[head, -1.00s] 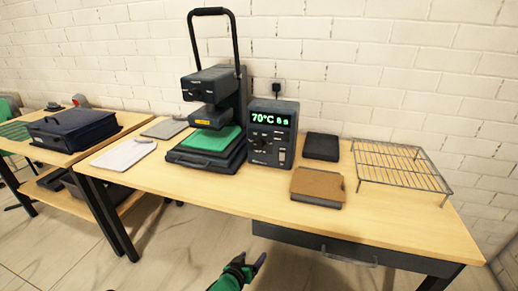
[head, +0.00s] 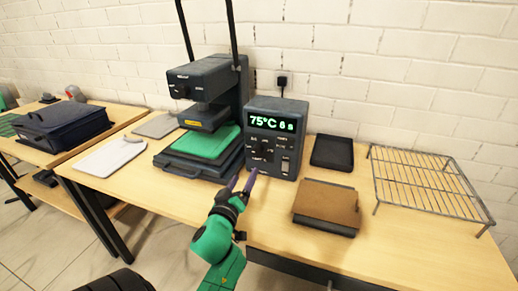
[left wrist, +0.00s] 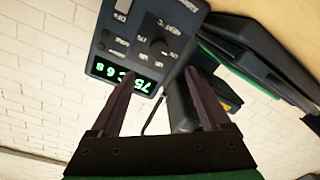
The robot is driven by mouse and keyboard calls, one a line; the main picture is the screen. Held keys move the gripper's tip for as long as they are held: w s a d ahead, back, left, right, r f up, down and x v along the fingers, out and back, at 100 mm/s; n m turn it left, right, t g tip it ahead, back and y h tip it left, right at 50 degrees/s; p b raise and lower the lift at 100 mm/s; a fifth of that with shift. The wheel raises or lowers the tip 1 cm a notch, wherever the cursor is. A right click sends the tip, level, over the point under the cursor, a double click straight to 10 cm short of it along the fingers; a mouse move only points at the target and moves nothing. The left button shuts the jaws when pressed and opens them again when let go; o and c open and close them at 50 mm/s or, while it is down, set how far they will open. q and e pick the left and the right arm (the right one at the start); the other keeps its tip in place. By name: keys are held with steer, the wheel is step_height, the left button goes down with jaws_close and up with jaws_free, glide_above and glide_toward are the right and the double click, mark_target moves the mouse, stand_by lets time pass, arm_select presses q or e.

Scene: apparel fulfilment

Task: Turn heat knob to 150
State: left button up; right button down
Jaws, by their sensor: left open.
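The dark control box (head: 285,165) stands on the table beside the heat press. Its green display (head: 271,122) reads 75°C and 6 s. In the left wrist view the round black heat knob (left wrist: 157,46) shows on the box's panel (left wrist: 115,45), upside down. In the head view the knob is too small to make out clearly. My left gripper (head: 243,180) is open at the lower front of the box. In the left wrist view its fingers (left wrist: 160,75) point toward the knob, with the knob between their tips; contact cannot be told. My right gripper is not in view.
The heat press (head: 207,105) with a green pad (head: 205,140) stands left of the box. A dark tray (head: 332,152), a brown board (head: 328,203) and a wire rack (head: 425,180) lie to the right.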

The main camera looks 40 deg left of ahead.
arm_select(q)
glide_toward(257, 152)
steer(key=w, duration=0.1)
steer(key=x, duration=0.8)
steer(key=shift+s+a+p, duration=0.2)
steer(key=shift+a+p, duration=0.05)
steer(key=shift+p, duration=0.1)
jaws_close()
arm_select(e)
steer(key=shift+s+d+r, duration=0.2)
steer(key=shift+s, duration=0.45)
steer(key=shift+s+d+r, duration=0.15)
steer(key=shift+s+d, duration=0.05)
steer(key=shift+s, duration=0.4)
